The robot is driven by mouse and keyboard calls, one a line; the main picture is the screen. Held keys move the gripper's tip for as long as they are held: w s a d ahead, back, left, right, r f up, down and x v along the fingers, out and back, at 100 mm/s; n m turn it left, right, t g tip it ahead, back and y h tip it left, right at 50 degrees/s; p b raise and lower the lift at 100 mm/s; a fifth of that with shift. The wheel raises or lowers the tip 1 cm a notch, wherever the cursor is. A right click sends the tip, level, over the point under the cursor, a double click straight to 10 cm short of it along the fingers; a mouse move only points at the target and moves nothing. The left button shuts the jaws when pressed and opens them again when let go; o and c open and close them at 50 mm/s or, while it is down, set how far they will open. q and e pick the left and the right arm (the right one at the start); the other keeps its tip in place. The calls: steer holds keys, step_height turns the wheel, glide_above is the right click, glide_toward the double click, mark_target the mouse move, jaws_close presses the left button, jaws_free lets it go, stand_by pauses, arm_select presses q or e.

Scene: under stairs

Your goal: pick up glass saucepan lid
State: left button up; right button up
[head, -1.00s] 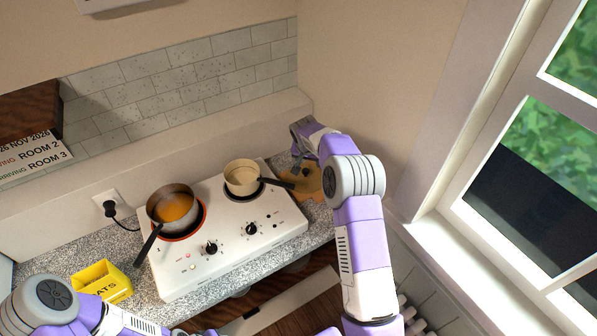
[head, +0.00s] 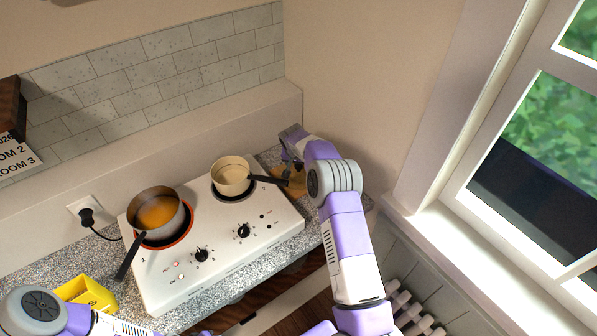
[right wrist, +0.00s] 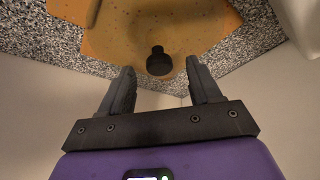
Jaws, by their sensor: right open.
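The glass saucepan lid shows mainly as its black knob (right wrist: 159,62) in the right wrist view; its clear glass is hard to make out against the orange-brown wooden board (right wrist: 215,14) beneath. In the head view the board (head: 294,186) lies at the right end of the counter, and my right arm partly hides it. My right gripper (right wrist: 160,70) is open and empty, with its two fingertips on either side of the knob's near end. In the head view my right gripper (head: 292,164) is over the board. My left gripper is out of view; only its arm shows.
A white hob (head: 215,240) stands left of the board. It bears a cream pan (head: 231,174) with its dark handle reaching toward the board, and a pot (head: 155,214) of orange food. A yellow box (head: 88,292) is at the front left. Walls close off the back and right.

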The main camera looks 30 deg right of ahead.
steer(key=shift+w+d+f, duration=0.15)
steer(key=shift+d+f, duration=0.05)
steer(key=shift+f, duration=0.3)
jaws_close()
